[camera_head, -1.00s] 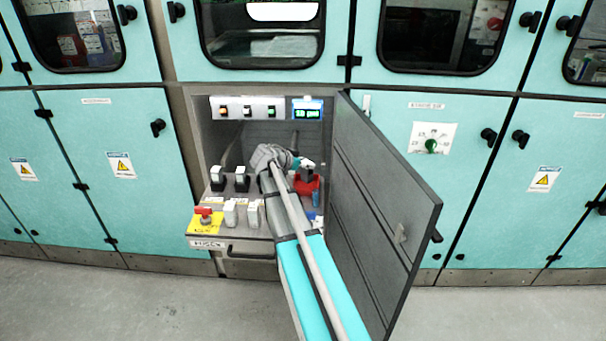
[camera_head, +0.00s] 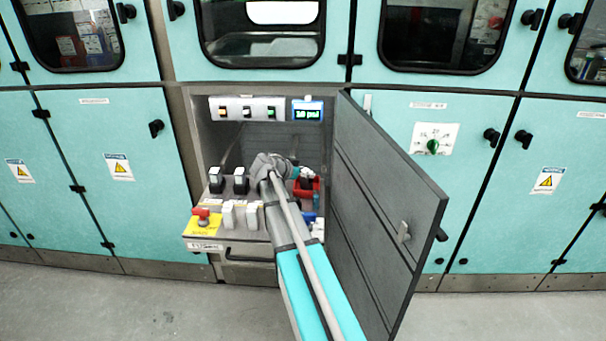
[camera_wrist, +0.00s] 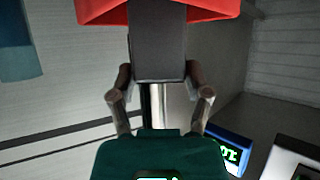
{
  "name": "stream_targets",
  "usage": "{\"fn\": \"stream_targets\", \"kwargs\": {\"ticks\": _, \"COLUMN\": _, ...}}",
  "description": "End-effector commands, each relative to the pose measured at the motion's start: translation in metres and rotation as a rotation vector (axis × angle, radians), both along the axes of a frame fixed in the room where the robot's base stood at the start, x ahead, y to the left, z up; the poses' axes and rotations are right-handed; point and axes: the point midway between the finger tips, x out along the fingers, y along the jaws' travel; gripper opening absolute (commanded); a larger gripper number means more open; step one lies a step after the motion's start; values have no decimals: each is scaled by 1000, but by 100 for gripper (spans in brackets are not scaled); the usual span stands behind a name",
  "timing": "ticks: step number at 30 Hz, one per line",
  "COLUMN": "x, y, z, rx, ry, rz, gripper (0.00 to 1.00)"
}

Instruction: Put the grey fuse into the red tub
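The red tub (camera_head: 316,187) stands at the right of the shelf in the open cabinet, by the door. My gripper (camera_head: 304,174) is over it, partly hidden by my arm. In the wrist view my gripper (camera_wrist: 159,72) has its two fingers against the sides of a dark grey block, the grey fuse (camera_wrist: 159,48). The fuse's far end overlaps the tub's red wall (camera_wrist: 100,10). I cannot tell how deep the fuse is in the tub, as most of the tub is out of the wrist view.
The open dark door (camera_head: 385,215) stands close on the right. White modules (camera_head: 228,213) and black-based modules (camera_head: 240,182) stand to the left, with a red knob on a yellow plate (camera_head: 203,222). A switch panel with a small display (camera_head: 307,111) hangs above. A blue item (camera_head: 308,217) lies in front of the tub.

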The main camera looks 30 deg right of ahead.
Motion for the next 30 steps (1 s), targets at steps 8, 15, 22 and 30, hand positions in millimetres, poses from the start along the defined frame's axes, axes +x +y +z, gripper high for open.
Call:
{"fn": "stream_targets", "kwargs": {"ticks": 8, "x": 0, "y": 0, "z": 0, "rx": 0, "ry": 0, "rz": 0, "gripper": 94}}
{"fn": "stream_targets", "kwargs": {"ticks": 15, "x": 0, "y": 0, "z": 0, "rx": 0, "ry": 0, "rz": -1, "gripper": 94}}
{"fn": "stream_targets", "kwargs": {"ticks": 22, "x": 0, "y": 0, "z": 5, "rx": 0, "ry": 0, "rz": -1, "gripper": 94}}
{"fn": "stream_targets", "kwargs": {"ticks": 30, "x": -4, "y": 27, "z": 22, "rx": 0, "ry": 0, "rz": 1, "gripper": 94}}
